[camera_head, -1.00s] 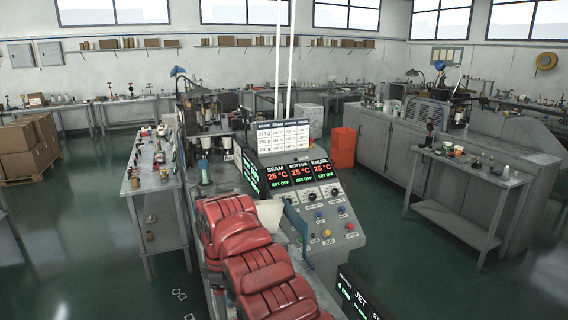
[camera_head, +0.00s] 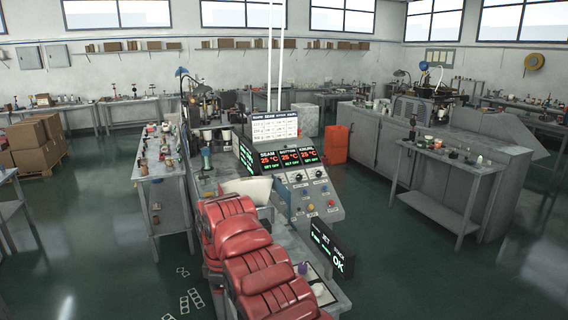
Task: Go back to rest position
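Neither of my grippers shows in the head view, so I cannot see what they hold. The forming machine's control panel (camera_head: 308,196) stands in the middle. Its temperature display (camera_head: 290,158) reads 25 °C for seam, bottom and knurl, with green text below each. A pale sheet-like piece (camera_head: 246,188) is partly hidden behind red segmented parts at the bottom centre. A small purple item (camera_head: 302,268) lies near the machine's front edge.
A bench with small parts (camera_head: 160,168) stands left of the machine. A smaller table (camera_head: 440,160) and grey cabinets (camera_head: 370,140) stand on the right. An orange bin (camera_head: 335,144) is behind the machine. Cardboard boxes (camera_head: 35,140) are far left. Green floor (camera_head: 100,250) is open at lower left.

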